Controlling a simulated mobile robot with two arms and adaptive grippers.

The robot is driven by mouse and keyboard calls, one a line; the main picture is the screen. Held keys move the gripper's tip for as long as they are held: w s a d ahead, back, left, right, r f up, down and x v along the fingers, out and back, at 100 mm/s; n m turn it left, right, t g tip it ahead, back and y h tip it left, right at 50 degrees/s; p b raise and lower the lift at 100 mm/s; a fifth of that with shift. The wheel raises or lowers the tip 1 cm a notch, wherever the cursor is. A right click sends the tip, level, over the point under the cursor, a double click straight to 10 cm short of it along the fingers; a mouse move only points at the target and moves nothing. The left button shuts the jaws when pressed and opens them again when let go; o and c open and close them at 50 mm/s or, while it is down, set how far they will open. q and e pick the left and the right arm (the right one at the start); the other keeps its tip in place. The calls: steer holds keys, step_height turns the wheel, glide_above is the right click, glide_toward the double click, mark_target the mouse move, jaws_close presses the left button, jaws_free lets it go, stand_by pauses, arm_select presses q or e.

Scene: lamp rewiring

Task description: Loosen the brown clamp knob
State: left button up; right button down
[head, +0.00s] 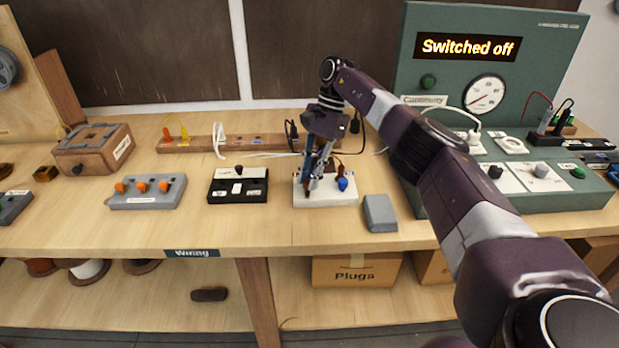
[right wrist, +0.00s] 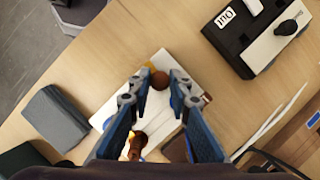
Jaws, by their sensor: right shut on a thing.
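A white terminal block (head: 338,197) lies on the bench near its front edge, with brown and blue knobs on top. My right gripper (head: 310,184) reaches down over its left part. In the right wrist view, the two fingertips stand either side of a round brown clamp knob (right wrist: 159,80), and my right gripper (right wrist: 160,78) is shut on it. A second brown knob (right wrist: 137,140) shows nearer the palm. The blue knob (head: 343,184) sits at the right of the block, clear of the fingers in the head view. My left gripper is out of view.
A grey block (head: 380,213) lies just right of the terminal block. A black switch box (head: 238,186) stands to its left, then a grey box with orange knobs (head: 147,192). The green test panel (head: 415,75) reads "Switched off". White cables lie behind.

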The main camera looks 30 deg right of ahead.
steer(key=shift+w+r+n, duration=0.1)
steer(key=shift+n, duration=0.5)
steer(key=shift+d+n+g, duration=0.1)
steer(key=shift+n+g, duration=0.2)
steer(key=c, duration=1.8)
jaws_free()
steer(key=shift+o, duration=0.2)
